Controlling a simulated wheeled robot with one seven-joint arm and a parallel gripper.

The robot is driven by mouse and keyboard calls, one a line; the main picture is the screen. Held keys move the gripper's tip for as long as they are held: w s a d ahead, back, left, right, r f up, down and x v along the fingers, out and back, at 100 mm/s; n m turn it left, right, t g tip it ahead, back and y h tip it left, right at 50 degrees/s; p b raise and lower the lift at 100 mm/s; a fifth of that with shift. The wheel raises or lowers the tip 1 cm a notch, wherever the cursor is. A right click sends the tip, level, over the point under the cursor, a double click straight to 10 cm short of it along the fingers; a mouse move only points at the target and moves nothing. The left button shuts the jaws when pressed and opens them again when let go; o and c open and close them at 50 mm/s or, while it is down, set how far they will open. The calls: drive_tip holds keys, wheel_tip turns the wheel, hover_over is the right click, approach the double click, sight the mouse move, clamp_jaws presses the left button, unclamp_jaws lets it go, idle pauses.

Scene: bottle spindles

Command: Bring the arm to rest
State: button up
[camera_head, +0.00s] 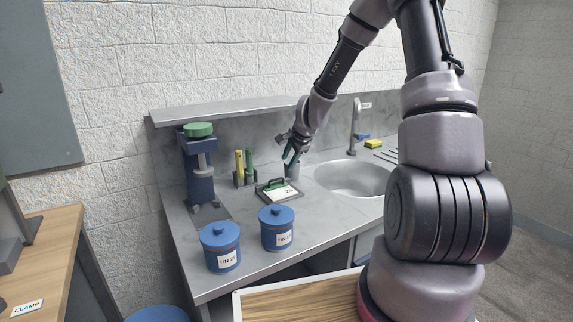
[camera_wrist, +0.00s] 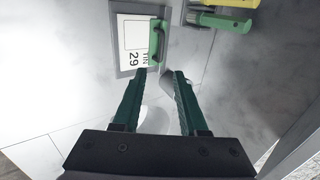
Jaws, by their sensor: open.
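My gripper (camera_head: 291,156) is over the back of the grey counter (camera_head: 240,252), left of the sink. Its two green fingers are apart, with nothing held between the tips in the wrist view (camera_wrist: 160,74). My arm reaches from the right, bent at a high elbow. A flat board with a green handle (camera_head: 276,190) and a label reading 29 lies to the left of the gripper; its label (camera_wrist: 133,36) also shows in the wrist view.
Two blue lidded tins (camera_head: 220,247) (camera_head: 277,228) stand at the counter's front. A blue press with a green top (camera_head: 199,165) is at left. Yellow and green spindles (camera_head: 245,168) stand upright behind the board. A shelf (camera_head: 225,112) runs above. The sink (camera_head: 352,178) is right.

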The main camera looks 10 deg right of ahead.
drive_tip(key=s+r+n, duration=0.3)
drive_tip(key=s+r, duration=0.4)
drive_tip(key=r, duration=0.3)
drive_tip(key=s+r+n, duration=0.4)
drive_tip(key=s+r, duration=0.2)
drive_tip(key=r, duration=0.4)
drive_tip(key=s+d+r+n, duration=0.1)
drive_tip(key=s+r, duration=0.3)
drive_tip(key=s, duration=0.5)
drive_tip(key=s+d+r+n, duration=0.2)
drive_tip(key=s+r, duration=0.2)
drive_tip(key=s, duration=0.6)
drive_tip(key=shift+s+r+t, duration=0.15)
drive_tip(key=shift+s+t, duration=0.05)
drive_tip(key=shift+t, duration=0.2)
